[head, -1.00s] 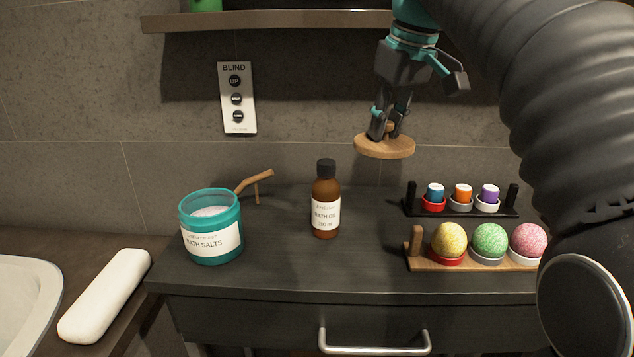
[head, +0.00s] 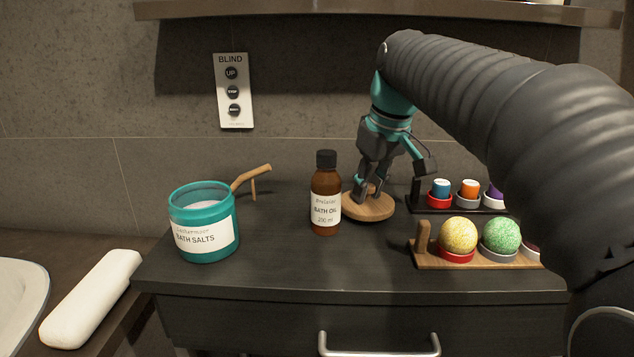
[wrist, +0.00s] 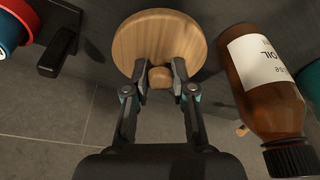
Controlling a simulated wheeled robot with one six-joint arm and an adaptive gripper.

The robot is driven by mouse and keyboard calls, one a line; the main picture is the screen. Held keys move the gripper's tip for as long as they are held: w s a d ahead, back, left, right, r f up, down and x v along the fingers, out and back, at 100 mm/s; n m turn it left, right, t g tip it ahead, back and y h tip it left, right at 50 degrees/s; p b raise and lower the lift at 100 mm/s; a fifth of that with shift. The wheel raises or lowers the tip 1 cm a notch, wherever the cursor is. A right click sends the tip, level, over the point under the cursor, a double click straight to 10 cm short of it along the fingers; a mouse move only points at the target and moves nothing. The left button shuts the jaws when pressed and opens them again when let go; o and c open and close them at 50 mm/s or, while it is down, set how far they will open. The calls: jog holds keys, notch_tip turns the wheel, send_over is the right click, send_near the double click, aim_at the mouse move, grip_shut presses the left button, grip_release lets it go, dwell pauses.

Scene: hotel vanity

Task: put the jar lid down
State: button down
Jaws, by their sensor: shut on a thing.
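The jar lid (head: 368,208) is a round wooden disc with a small knob. It is level at the dark counter top, just right of the brown bath oil bottle (head: 326,200); I cannot tell whether it touches the counter. My gripper (head: 369,192) points down and is shut on the lid's knob. In the wrist view the lid (wrist: 158,38) shows beyond the fingers (wrist: 160,78), with the knob between them. The open teal bath salts jar (head: 203,222) stands at the left of the counter, white salts inside.
A wooden rack (head: 480,262) with bath balls and a black rack (head: 462,208) with small coloured pots stand on the right. A wooden scoop handle (head: 250,177) is behind the jar. The counter's middle front (head: 300,268) is clear.

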jog(key=w+a, duration=0.1)
jog(key=a, duration=0.1)
jog(key=w+a, duration=0.1)
jog(key=a, duration=0.1)
jog(key=w+a, duration=0.2)
jog(key=shift+a, duration=0.2)
jog(key=w+a, duration=0.1)
jog(key=a, duration=0.2)
jog(key=shift+w, duration=0.35)
jog(key=shift+s+d+f, duration=0.1)
jog(key=shift+f, duration=0.5)
jog(key=shift+f, duration=0.1)
jog(key=c, duration=1)
grip_release()
jog(key=shift+o, duration=0.2)
jog(key=p+v, duration=0.3)
jog(key=v, duration=0.9)
